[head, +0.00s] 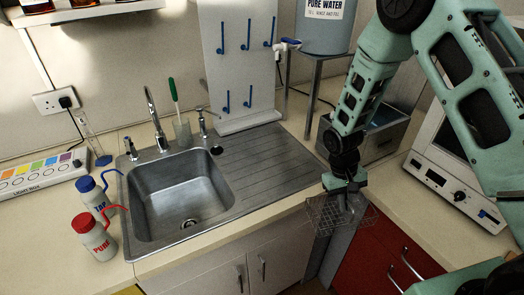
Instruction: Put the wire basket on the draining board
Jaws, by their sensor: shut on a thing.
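The wire basket (324,215) is a grey wire mesh box. It hangs below my gripper (345,200), in front of the counter's front edge and right of the sink. My gripper is shut on the basket, and the fingers partly hide it. The draining board (262,160) is the ridged grey metal surface joined to the right side of the sink (185,200). The board is bare and lies to the left of and behind the basket. The basket appears apart from it.
A white peg board (237,65) stands behind the draining board. A blue-capped bottle (95,198) and a red-capped bottle (97,240) stand left of the sink. A metal water bath (375,135) and a white instrument (455,185) are on the right counter. A tap (156,118) rises behind the sink.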

